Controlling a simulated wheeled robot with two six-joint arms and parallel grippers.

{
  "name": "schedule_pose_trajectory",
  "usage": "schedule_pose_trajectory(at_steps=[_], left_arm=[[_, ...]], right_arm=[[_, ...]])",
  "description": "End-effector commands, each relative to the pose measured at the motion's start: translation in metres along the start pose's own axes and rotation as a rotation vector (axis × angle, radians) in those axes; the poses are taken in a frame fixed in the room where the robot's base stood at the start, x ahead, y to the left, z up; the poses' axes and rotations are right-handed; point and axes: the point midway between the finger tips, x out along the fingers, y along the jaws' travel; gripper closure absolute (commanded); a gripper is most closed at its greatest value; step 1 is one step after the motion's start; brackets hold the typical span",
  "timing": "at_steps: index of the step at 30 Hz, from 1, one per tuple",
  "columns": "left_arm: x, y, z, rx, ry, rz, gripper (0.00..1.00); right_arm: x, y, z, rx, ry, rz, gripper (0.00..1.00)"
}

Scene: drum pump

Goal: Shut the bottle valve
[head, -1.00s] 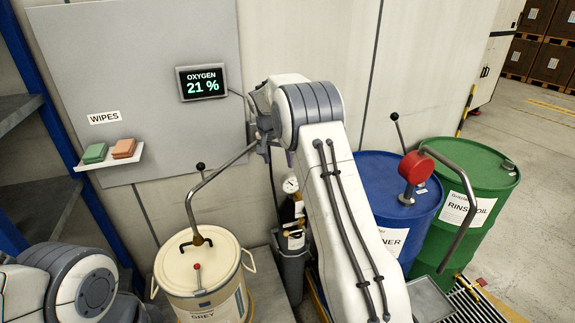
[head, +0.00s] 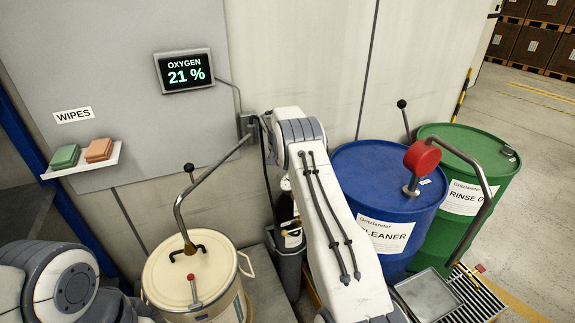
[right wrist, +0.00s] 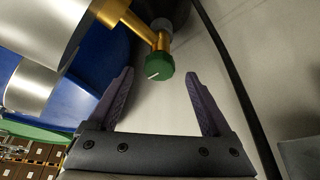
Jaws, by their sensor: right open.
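The bottle valve's green knob (right wrist: 160,64), with a white mark on it, sits on a brass fitting (right wrist: 135,22) in the right wrist view. My right gripper (right wrist: 160,76) is open, with one finger on each side of the knob's lower edge. In the head view the dark gas bottle (head: 287,212) stands in a grey holder (head: 289,266), partly hidden by my right arm. That arm also hides the valve and my right gripper there. My left arm shows at lower left, but its gripper is out of view.
Blue (head: 385,165) and green (head: 490,150) drums stand to the right. A wall panel carries an oxygen display (head: 184,71) reading 21 % and a wipes shelf (head: 85,164).

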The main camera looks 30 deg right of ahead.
Motion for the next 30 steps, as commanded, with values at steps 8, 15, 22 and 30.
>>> schedule_pose_trajectory(at_steps=[8, 15, 22, 30], left_arm=[[-0.007, 0.001, 0.000, -0.001, 0.000, 0.000, 0.50], [-0.007, 0.001, 0.000, -0.001, 0.000, 0.000, 0.50], [-0.007, 0.001, 0.000, 0.000, 0.000, 0.000, 0.50], [-0.006, 0.000, 0.000, 0.000, 0.000, 0.000, 0.50]], right_arm=[[0.023, 0.001, -0.001, 0.001, 0.000, 0.000, 0.17], [0.024, 0.000, 0.000, 0.000, 0.000, 0.000, 0.17], [0.024, 0.000, 0.000, 0.000, 0.000, 0.000, 0.89], [0.024, 0.000, 0.000, -0.017, -0.001, -0.006, 1.00]])
